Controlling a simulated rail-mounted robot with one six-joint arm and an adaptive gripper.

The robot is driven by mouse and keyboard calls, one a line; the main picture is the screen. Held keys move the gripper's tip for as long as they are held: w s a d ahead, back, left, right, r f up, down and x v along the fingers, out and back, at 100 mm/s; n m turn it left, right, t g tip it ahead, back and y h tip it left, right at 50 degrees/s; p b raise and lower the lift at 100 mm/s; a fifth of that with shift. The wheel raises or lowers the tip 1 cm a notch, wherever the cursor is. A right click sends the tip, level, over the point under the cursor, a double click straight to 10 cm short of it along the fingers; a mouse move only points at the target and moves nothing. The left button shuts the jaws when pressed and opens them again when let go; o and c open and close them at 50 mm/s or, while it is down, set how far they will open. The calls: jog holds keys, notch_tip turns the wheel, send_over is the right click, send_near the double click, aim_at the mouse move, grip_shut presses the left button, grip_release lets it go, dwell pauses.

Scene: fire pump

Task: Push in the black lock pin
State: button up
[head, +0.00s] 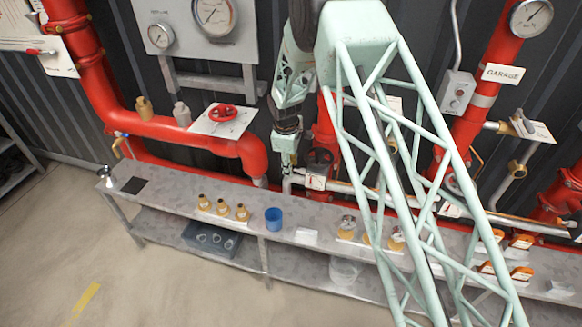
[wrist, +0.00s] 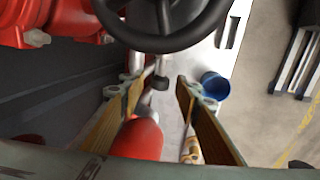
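In the wrist view, a dark valve handwheel (wrist: 160,40) crosses the top of the picture. Any contact is not visible. In the head view, my gripper (head: 287,161) hangs left of the dark handwheel (head: 320,157), close to the pipes; the pin is not discernible there.
A red pipe (wrist: 140,138) shows between the fingers. A blue cup (head: 273,218) and several brass fittings (head: 222,208) stand on the long grey bench (head: 170,197) below. A red handwheel (head: 222,113) is to the left. The floor in front of the bench is clear.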

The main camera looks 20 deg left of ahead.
notch_tip(320, 180, up, 12)
jog(key=s, duration=0.2)
jog(key=shift+s+d+f, duration=0.15)
dwell(0.5)
dwell(0.6)
jog(key=s+d+r+m+b, duration=0.2)
jog(key=d+r+m, duration=0.2)
jog(key=d+r, duration=1.25)
jog(key=s+d+r+m+b, duration=0.1)
jog(key=s+d+r+m, duration=0.2)
jog(key=s+d+r, duration=0.45)
jog(key=s+d+r+m+b, duration=0.1)
jog(key=s+d+r+m, duration=0.3)
jog(key=d, duration=0.6)
jog(key=s+d+r+m+t+b, duration=0.1)
jog(key=s+d+r+m+b, duration=0.35)
jog(key=s+d, duration=1.1)
jog(key=s+d+f+m, duration=0.1)
jog(key=s+d+m, duration=0.1)
jog(key=s, duration=0.9)
jog(key=s+d+f+m, duration=0.1)
jog(key=s+d+m, duration=0.1)
jog(key=s, duration=0.9)
jog(key=shift+d+f+t, duration=0.2)
jog(key=shift+d+t, duration=0.2)
jog(key=shift+d, duration=0.35)
